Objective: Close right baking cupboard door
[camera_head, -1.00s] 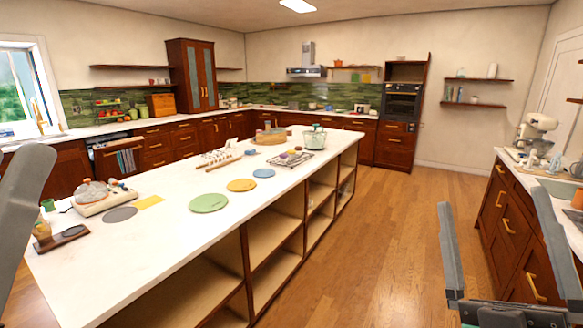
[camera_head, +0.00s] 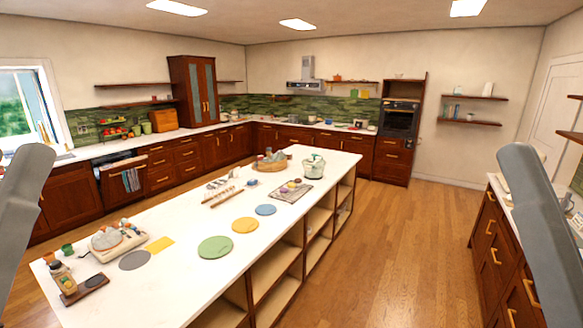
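I cannot tell for sure which door is the right baking cupboard door. A tall dark-wood cupboard (camera_head: 178,85) with two glass-panelled doors stands on the far-left counter, and its doors look shut. A dark-wood base unit (camera_head: 484,262) with gold handles runs along the right edge, and its lower part is cut off. No clearly open door shows. A grey part of my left arm (camera_head: 20,205) is at the left edge, and a grey part of my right arm (camera_head: 545,215) is at the right edge, covering part of that unit. Neither gripper's fingertips show.
A long white island (camera_head: 180,280) fills the centre left, with open shelves on its right side and dishes and boards on top. Wooden floor (camera_head: 400,250) is free between island and right-hand unit. A tall oven unit (camera_head: 400,120) stands at the back.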

